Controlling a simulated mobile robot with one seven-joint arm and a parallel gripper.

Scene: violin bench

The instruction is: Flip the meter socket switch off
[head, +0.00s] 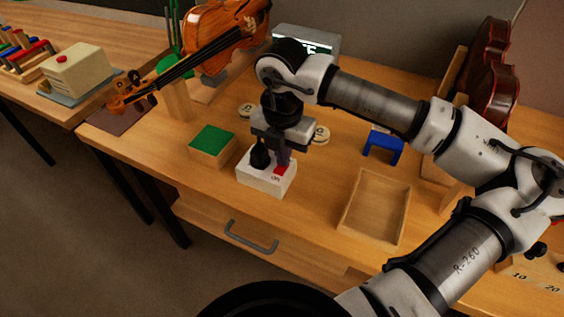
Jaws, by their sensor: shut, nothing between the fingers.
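The meter socket is a white box (253,182) on the bench near its front edge. A black plug (260,156) stands in its left part. A red switch (281,170) shows on its right part, with small dark lettering in front of it. My gripper (284,162) points down right over the switch, with its fingers shut and empty. The fingertips are at or just above the switch; I cannot tell whether they touch it. The gripper hides part of the switch, so its position is unclear.
A green-topped wooden block (211,142) stands just left of the socket. An empty wooden tray (375,207) lies to the right, with a blue stand (382,147) behind it. A violin (215,40) and a lit display (306,42) are at the back. Bare bench lies between socket and tray.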

